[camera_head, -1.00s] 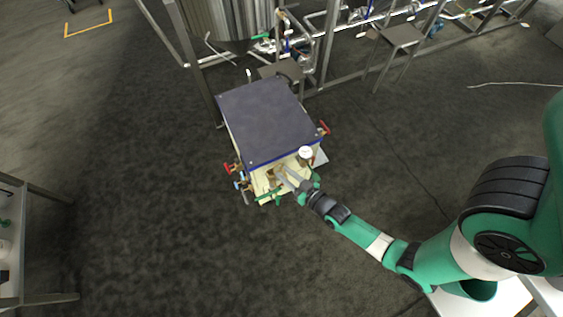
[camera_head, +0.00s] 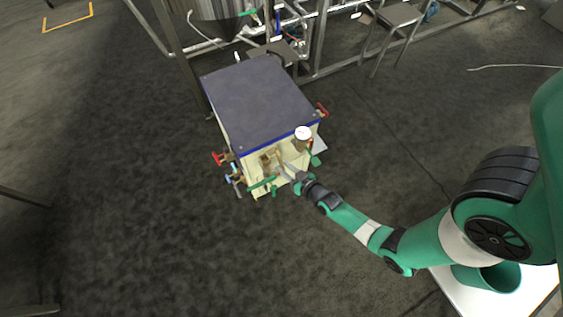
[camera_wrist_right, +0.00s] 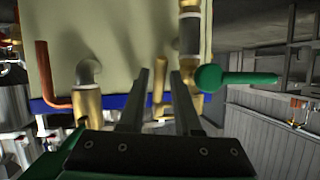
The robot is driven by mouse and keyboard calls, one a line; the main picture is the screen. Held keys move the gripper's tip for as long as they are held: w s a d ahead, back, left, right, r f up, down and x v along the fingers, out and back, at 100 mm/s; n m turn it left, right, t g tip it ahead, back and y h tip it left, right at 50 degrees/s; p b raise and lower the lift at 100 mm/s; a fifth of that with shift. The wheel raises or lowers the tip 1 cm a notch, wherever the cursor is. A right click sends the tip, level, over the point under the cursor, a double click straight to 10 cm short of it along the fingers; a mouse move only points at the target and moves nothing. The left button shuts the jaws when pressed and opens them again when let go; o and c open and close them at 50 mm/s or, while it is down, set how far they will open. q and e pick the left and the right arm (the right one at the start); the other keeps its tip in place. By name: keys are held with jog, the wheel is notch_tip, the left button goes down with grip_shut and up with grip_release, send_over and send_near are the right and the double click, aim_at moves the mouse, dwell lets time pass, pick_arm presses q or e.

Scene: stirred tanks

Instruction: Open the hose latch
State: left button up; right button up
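A cream cabinet (camera_head: 250,163) with a dark top and blue edge trim stands on the floor in the head view. Brass pipe fittings (camera_head: 267,161) stick out of its front face. I cannot tell for certain which part is the hose latch. My right gripper (camera_head: 284,163) is in front of this face, close to the fittings. In the right wrist view its two fingers (camera_wrist_right: 160,78) are apart, and a brass fitting (camera_wrist_right: 159,66) shows in line with the gap between them. I see no grip on it. My left gripper is not in view.
A green handle (camera_wrist_right: 238,78) lies just right of the fingers in the wrist view. A bent copper pipe (camera_wrist_right: 45,75) and a grey-tipped brass elbow (camera_wrist_right: 88,75) are to the left. A round gauge (camera_head: 303,133) and red valve handles (camera_head: 218,158) sit on the cabinet.

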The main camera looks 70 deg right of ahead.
jog(key=shift+x, duration=1.1)
jog(key=shift+s, duration=0.1)
grip_shut()
dwell(0.5)
